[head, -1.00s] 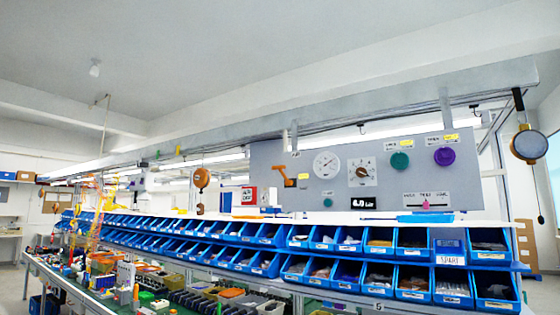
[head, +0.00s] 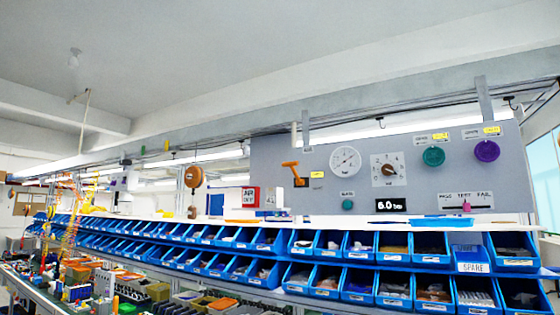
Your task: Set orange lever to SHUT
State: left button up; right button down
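The orange lever (head: 291,169) is on the left part of a grey panel (head: 270,150) above the bins. Its handle slants from upper left down to a dark mount on the right. A small yellow label (head: 317,174) is beside it; its words are too small to read. Neither of my grippers shows in the head view.
The panel also bears a round gauge (head: 345,160), a rotary dial (head: 389,170), green (head: 433,156) and purple (head: 487,151) knobs, a small teal knob (head: 347,205), a pink slider (head: 466,207) and a black display (head: 390,205). Rows of blue bins (head: 330,244) stand below, along the bench.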

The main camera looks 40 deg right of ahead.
aim_at(299, 181)
jog(key=z, duration=0.25)
jog(key=i, duration=0.8)
jog(key=z, duration=0.95)
jog(key=i, duration=0.5)
jog(key=z, duration=0.45)
